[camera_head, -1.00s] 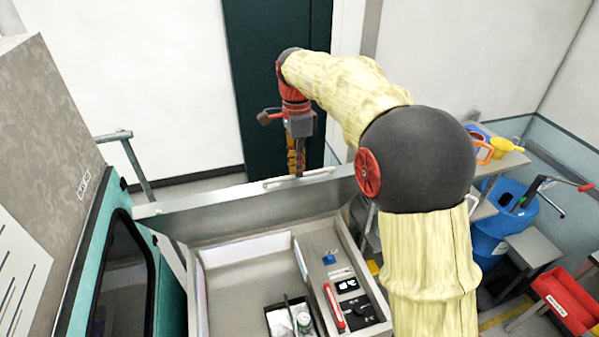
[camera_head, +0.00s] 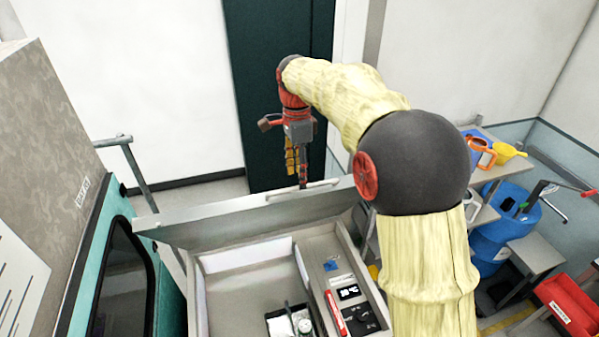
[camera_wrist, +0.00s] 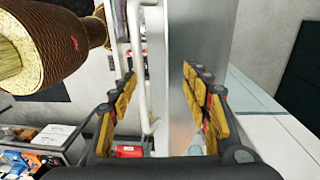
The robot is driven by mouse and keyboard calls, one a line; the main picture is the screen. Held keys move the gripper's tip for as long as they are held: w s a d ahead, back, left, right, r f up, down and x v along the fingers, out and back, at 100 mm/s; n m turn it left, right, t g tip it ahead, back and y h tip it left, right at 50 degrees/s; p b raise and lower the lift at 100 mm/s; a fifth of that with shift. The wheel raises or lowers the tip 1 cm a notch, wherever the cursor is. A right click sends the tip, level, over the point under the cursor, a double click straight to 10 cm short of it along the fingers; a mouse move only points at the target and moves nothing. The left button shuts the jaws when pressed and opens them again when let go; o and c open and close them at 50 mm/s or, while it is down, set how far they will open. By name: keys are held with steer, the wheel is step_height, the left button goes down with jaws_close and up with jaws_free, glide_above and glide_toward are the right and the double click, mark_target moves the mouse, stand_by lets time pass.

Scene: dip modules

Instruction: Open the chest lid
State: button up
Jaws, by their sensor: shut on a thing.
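The chest lid (camera_head: 225,221) is a long grey panel standing raised at the far side of the open chest (camera_head: 205,305). A pale bar handle (camera_head: 290,194) runs along its upper edge. My gripper (camera_head: 298,183) points down at that edge in the head view. In the wrist view, the yellow-padded fingers of my gripper (camera_wrist: 162,105) are on both sides of the lid panel (camera_wrist: 175,70) and the white handle bar (camera_wrist: 138,60). It is shut on the lid by its handle edge; the exact contact is hard to see.
Inside the chest, a compartment holds a small bottle (camera_head: 304,324), and a side panel carries a red pen (camera_head: 336,313) and a display (camera_head: 348,292). A grey-and-teal cabinet (camera_head: 100,250) stands close at the left. A blue barrel (camera_head: 505,225) and red bin (camera_head: 568,308) are at the right.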

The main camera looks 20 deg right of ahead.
steer(key=shift+f, duration=0.45)
steer(key=shift+w+r, duration=0.2)
steer(key=shift+r, duration=0.3)
step_height(320, 180, up, 12)
steer(key=shift+w, duration=0.25)
steer(key=shift+f, duration=0.15)
steer(key=s+f+n+t+b, duration=0.2)
steer(key=s+f+n+b, duration=0.4)
steer(key=s+f+b, duration=0.4)
steer(key=s+f+n+t+b, duration=0.2)
steer(key=s+f+n+b, duration=0.4)
steer(key=s+f+b, duration=0.5)
steer(key=s+f+n+t+b, duration=0.2)
steer(key=s+f+n+b, duration=0.4)
steer(key=f, duration=1.6)
steer(key=s+b, duration=0.5)
steer(key=b, duration=0.2)
steer(key=shift+f, duration=0.4)
